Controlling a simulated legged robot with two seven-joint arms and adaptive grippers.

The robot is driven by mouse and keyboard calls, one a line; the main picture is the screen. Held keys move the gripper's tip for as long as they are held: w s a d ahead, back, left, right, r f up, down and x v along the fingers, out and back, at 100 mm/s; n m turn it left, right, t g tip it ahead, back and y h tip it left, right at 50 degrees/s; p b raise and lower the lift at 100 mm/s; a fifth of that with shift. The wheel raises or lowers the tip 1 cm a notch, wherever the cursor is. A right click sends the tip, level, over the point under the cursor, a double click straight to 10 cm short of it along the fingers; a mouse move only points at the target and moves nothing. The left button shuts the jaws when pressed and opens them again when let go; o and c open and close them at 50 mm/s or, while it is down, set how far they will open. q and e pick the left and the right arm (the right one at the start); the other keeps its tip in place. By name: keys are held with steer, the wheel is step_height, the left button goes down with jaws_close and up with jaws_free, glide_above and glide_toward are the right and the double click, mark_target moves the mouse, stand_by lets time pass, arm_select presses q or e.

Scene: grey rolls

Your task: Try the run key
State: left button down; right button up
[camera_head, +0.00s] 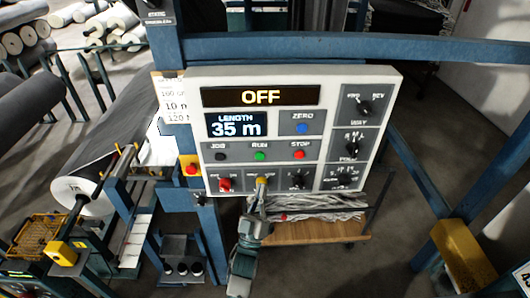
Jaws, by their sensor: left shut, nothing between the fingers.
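The control panel (192,120) is a pale board with a dark display reading OFF (261,96) and a LENGTH screen (236,124) reading 35 m. The green RUN key (260,156) sits between the dark JOG key (219,156) and the red STOP key (299,155). My left gripper (261,194) comes up from below and is shut, with its tip at the panel's bottom row, below the RUN key. A yellow piece shows at its tip; I cannot tell whether it belongs to the gripper or the panel. My right gripper is out of view.
A blue ZERO key (302,128), a red knob (226,184) and black knobs (364,106) share the panel. A red button on a yellow box (191,168) stands left. Blue frame bars (350,49) surround it. A wooden shelf (315,231) lies below; grey rolls (120,110) lie left.

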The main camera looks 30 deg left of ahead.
mark_target(260, 156)
arm_select(q)
steer(key=shift+s+r+t, duration=0.15)
steer(key=shift+s+r, duration=0.05)
steer(key=shift+r, duration=0.3)
steer(key=shift+s+r+t, duration=0.15)
steer(key=shift+s+r, duration=0.05)
steer(key=shift+r, duration=0.3)
steer(key=shift+d, duration=0.15)
steer(key=shift+w, duration=0.1)
steer(key=shift+w+a+b, duration=0.15)
steer(key=shift+w+a, duration=0.65)
steer(key=shift+w, duration=0.45)
steer(key=shift+w+a+b, duration=0.15)
steer(key=shift+w+a, duration=0.65)
steer(key=shift+w, duration=0.4)
steer(key=shift+w+a+b, duration=0.15)
steer(key=shift+w+a, duration=0.65)
steer(key=shift+w, duration=0.45)
steer(key=shift+w, duration=0.1)
